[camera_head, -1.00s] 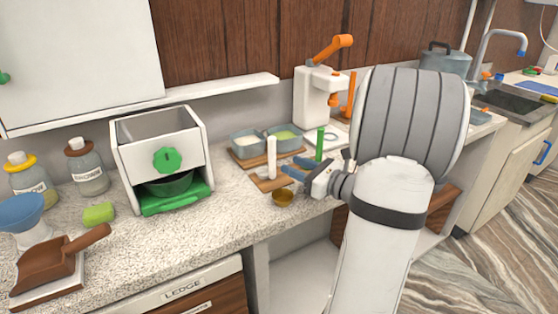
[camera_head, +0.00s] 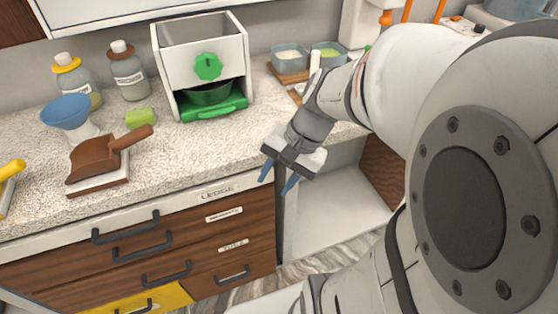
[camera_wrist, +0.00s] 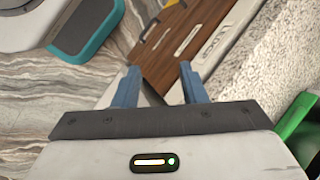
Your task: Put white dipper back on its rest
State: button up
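A white upright post, which looks like the white dipper's handle (camera_head: 315,62), stands at the back of the counter in the head view, just left of my arm. Its lower part is hidden, so I cannot tell whether it sits on its rest. A sliver of wooden board (camera_head: 295,96) shows near its foot, the rest of it behind my arm. My gripper (camera_head: 278,180) is open and empty, fingers pointing down in front of the counter's front edge. In the wrist view the blue fingers (camera_wrist: 160,72) are apart with drawer fronts beyond them.
Two square tubs, one with white contents (camera_head: 290,57) and one with green (camera_head: 329,51), stand at the back. An open bay (camera_head: 335,210) lies below the counter.

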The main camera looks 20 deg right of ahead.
jog(key=n+h, duration=0.1)
jog(key=n, duration=0.1)
jog(key=s+n+t+h, duration=0.1)
jog(key=n+h, duration=0.1)
jog(key=n, duration=0.1)
jog(key=d+r+n+h, duration=0.1)
jog(key=n, duration=0.2)
jog(key=shift+s+r+h, duration=0.1)
jog(key=shift+s+h, duration=0.15)
jog(key=shift+h, duration=0.15)
jog(key=shift+d, duration=0.1)
